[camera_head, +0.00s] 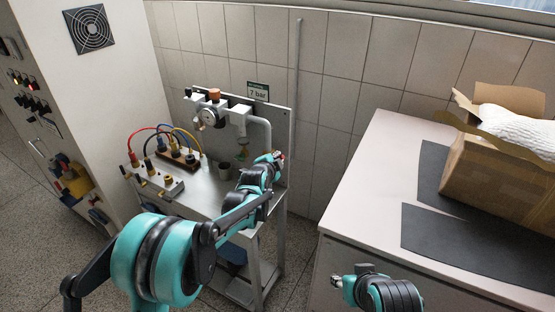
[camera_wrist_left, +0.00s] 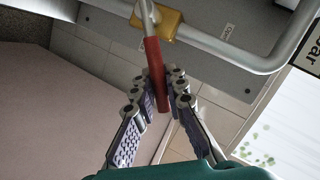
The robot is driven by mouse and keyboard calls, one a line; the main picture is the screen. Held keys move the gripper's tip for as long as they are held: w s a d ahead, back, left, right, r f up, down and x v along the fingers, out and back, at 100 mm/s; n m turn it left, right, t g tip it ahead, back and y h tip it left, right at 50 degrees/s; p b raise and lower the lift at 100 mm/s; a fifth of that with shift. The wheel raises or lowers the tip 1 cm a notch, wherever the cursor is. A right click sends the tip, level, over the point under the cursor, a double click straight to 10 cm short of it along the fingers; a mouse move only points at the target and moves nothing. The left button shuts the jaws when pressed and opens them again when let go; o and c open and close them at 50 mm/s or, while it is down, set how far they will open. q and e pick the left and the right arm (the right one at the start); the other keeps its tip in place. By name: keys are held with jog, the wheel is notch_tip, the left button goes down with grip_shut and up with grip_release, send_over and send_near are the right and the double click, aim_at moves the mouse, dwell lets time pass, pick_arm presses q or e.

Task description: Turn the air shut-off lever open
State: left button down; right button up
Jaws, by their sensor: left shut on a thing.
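The shut-off lever has a red grip (camera_wrist_left: 153,57) on a silver stem in the left wrist view. The stem lies at the yellow valve body (camera_wrist_left: 167,24) on a grey pipe, and the lever points across the pipe's run. My left gripper (camera_wrist_left: 162,84) is shut on the red grip, with fingers on both sides of it. In the head view my left gripper (camera_head: 277,158) is at the right side of the wall panel, and the lever is hidden there. My right gripper (camera_head: 337,281) is low in the head view, away from the panel; its opening is unclear.
A pressure gauge (camera_head: 209,117) and a "7 bar" sign (camera_head: 258,91) are on the panel. A metal bench (camera_head: 205,197) holds coloured hoses and fittings. A counter (camera_head: 372,190) at right carries dark mats and a cardboard box (camera_head: 492,178).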

pick_arm(q)
jog(key=c, duration=1.5)
grip_release()
jog(key=shift+c, duration=0.2)
jog(key=v, duration=1.2)
